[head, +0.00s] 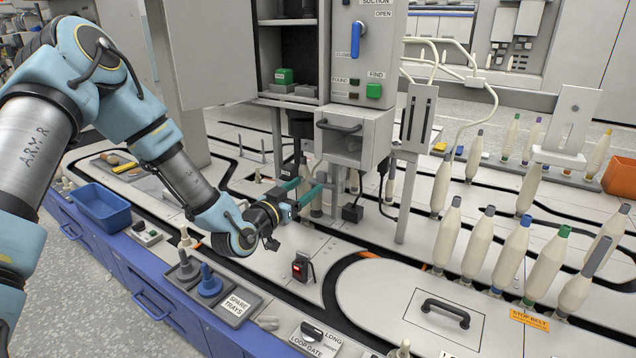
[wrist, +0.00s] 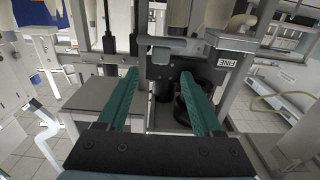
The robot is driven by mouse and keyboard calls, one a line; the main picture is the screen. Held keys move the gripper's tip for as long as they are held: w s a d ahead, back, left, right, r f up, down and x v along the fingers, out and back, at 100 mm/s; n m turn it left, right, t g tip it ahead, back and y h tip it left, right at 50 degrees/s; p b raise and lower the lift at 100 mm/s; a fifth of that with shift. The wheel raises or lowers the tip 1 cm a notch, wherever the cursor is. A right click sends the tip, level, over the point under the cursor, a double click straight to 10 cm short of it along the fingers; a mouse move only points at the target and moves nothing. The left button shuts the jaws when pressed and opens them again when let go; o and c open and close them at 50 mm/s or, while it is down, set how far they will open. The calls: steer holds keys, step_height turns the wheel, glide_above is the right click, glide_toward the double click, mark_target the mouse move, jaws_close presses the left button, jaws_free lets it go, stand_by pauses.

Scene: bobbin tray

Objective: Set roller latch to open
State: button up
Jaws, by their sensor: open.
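My gripper (head: 312,185) is open, its two teal fingers reaching under the grey box on the machine. In the wrist view the parted fingers (wrist: 159,76) hold nothing. A grey bar-shaped lever (wrist: 166,46) on a dark block lies just beyond and above the fingertips, in line with the gap. A FINE label (wrist: 222,61) sits to its right. No label naming the roller latch is readable, so I cannot tell for certain that this lever is it, or its setting. The head view does not show this lever clearly.
The grey box with a dark handle (head: 340,127) overhangs my fingers. A thin post (head: 408,190) and hanging cables stand to the right. A blue suction lever (head: 355,38) is higher up. Several bobbins (head: 447,232) stand at right; a spare tray (head: 210,286) is at the front.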

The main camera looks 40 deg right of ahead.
mark_target(320, 175)
steer(key=b+x, duration=0.1)
steer(key=x, duration=0.5)
steer(key=shift+d, duration=0.1)
jaws_close()
stand_by(0.4)
stand_by(0.9)
